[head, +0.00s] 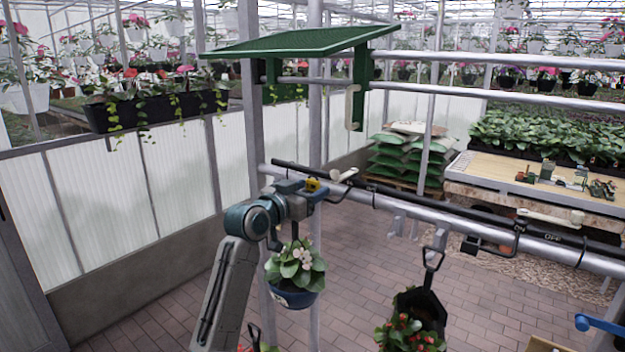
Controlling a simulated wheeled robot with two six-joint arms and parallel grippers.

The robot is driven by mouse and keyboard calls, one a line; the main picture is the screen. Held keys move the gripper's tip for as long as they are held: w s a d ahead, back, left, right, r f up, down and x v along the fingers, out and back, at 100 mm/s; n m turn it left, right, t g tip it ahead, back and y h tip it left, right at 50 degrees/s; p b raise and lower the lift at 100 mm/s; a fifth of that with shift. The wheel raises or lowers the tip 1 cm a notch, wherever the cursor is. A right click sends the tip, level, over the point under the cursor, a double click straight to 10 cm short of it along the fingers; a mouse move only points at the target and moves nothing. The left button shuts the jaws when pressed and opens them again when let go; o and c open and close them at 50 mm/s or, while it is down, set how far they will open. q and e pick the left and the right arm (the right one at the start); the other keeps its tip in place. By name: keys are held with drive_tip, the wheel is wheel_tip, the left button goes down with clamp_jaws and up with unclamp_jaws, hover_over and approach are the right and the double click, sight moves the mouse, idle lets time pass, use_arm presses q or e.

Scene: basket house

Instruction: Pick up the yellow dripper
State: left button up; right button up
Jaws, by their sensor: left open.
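The yellow dripper (313,184) shows as a small yellow piece at the black irrigation pipe (400,193), in the middle of the head view. My left gripper (316,190) is open right at it, and its blue-grey jaws partly hide it. I cannot tell whether the jaws touch it.
A white-flowered plant in a blue pot (294,297) hangs just below my left gripper. A dark planter with red flowers (420,310) hangs right of it. The metal rail (480,228) runs along the pipe. A green panel (300,42) is overhead.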

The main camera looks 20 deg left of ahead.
use_arm(q)
drive_tip(key=shift+x, duration=0.8)
drive_tip(key=shift+w+d+f, duration=0.1)
drive_tip(key=c, duration=0.9)
use_arm(e)
drive_tip(key=shift+r, duration=0.45)
use_arm(q)
drive_tip(key=shift+o, duration=0.2)
